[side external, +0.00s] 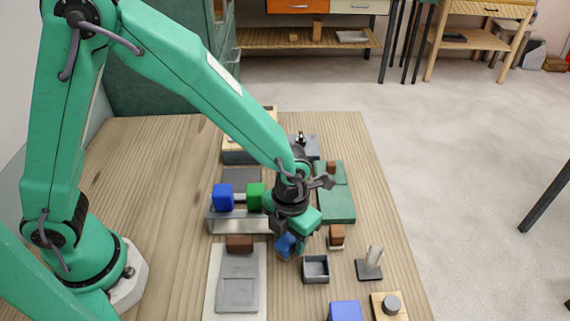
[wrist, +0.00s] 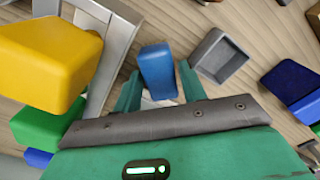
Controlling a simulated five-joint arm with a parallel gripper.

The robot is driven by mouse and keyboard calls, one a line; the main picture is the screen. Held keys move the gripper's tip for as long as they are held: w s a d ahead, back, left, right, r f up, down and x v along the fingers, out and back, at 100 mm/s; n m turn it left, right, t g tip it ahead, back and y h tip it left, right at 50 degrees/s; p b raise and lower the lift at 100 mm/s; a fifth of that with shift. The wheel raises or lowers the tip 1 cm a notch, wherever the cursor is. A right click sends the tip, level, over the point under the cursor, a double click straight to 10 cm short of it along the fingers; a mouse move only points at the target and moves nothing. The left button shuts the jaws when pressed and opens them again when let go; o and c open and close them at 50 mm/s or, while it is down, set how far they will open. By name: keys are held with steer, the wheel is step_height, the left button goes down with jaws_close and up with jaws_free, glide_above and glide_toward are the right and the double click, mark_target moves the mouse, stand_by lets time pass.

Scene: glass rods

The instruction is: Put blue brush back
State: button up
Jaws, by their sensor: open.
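A blue piece (wrist: 157,70), which seems to be the blue brush, lies between the two fingers of my gripper (wrist: 161,88) in the wrist view. In the side external view it shows as a small blue patch (side external: 287,246) under my gripper (side external: 291,240), partly hidden by it. The fingers are open on either side of it; I cannot tell whether they touch it. A grey rack (wrist: 108,60) stands just left of it and bears yellow (wrist: 45,60), green (wrist: 45,123) and blue (wrist: 38,157) heads. In the side external view the rack (side external: 230,226) shows blue and green heads.
A small grey open box (side external: 316,268) is close to the right of my gripper. Nearby are a brown block (side external: 336,236), a metal post on a base (side external: 370,263), a blue block (side external: 345,311) and a green mat (side external: 336,204). Table left of the rack is clear.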

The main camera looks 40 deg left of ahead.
mark_target(289, 236)
step_height(289, 236, up, 11)
steer(key=shift+r, duration=0.15)
stand_by(0.4)
steer(key=shift+a, duration=0.1)
stand_by(0.4)
steer(key=s+a+r+m+t, duration=0.2)
steer(key=a+m, duration=0.5)
steer(key=m, duration=0.5)
steer(key=s+a+r+m+t, duration=0.1)
steer(key=s+a+r+m, duration=0.3)
steer(key=a+m, duration=0.3)
steer(key=s+a+r+m+t, duration=0.2)
steer(key=a+r+m, duration=0.3)
steer(key=m, duration=1.2)
steer(key=shift+s+a+r+t, duration=0.15)
steer(key=shift+s+a+t, duration=0.15)
steer(key=shift+s+a, duration=0.75)
